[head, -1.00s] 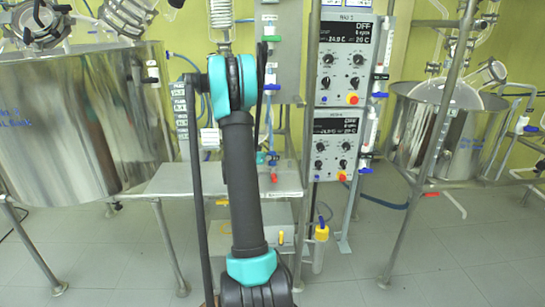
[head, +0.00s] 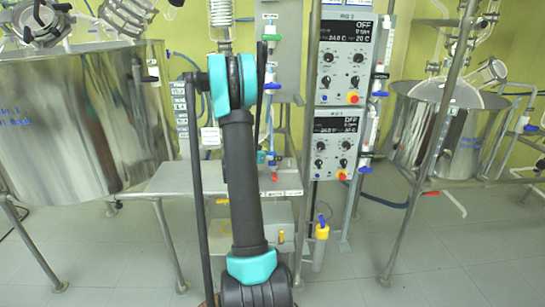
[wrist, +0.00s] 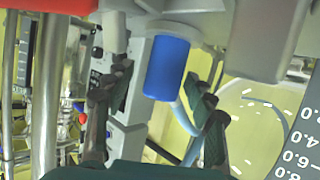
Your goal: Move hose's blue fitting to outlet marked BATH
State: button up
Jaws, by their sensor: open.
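The hose's blue fitting (wrist: 167,67) is a blue cylinder, upright under a pale part, in the middle of the wrist view. A pale bluish hose (wrist: 184,120) runs down from it. My gripper (wrist: 159,80) is open, with one dark finger on each side of the fitting. I see gaps between the fingers and the fitting. In the head view my arm hides most of the gripper. A blue and white part (head: 269,78) shows just right of the arm. I cannot read the BATH mark; several small labels (head: 287,193) on the shelf edge are too small to read.
A large steel tank (head: 75,120) stands at the left and another (head: 455,125) at the right. Control boxes (head: 342,60) and metal posts stand close right of my arm. A steel shelf (head: 180,178) lies behind the arm. Open floor shows at the front.

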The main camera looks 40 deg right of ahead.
jog(key=v, duration=1.2)
